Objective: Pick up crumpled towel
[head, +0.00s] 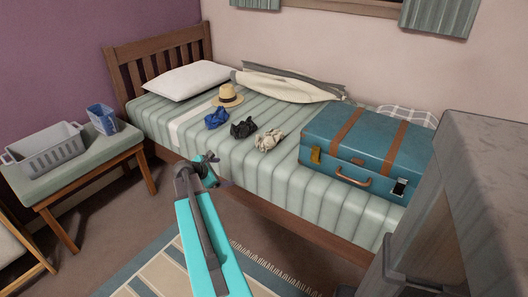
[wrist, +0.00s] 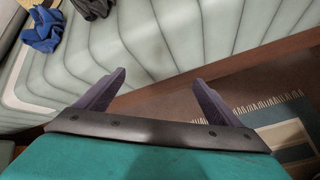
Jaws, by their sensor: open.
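Three small crumpled cloths lie in a row on the striped bed (head: 290,190): a blue one (head: 216,118), a black one (head: 243,128) and a beige one (head: 268,140). I cannot tell which is the towel. My gripper (head: 208,168) is beside the bed's near side, apart from the cloths. In the wrist view my gripper (wrist: 158,76) has its two purple fingers spread with nothing between them. The blue cloth (wrist: 42,30) and part of the dark cloth (wrist: 92,7) show at that view's upper left. The beige cloth is not seen there.
A teal suitcase (head: 365,150) stands on the bed to the right of the cloths. A straw hat (head: 228,96) and a white pillow (head: 188,80) are behind them. A bench (head: 75,172) with a grey basket (head: 48,152) stands left. A grey cabinet (head: 465,200) stands right.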

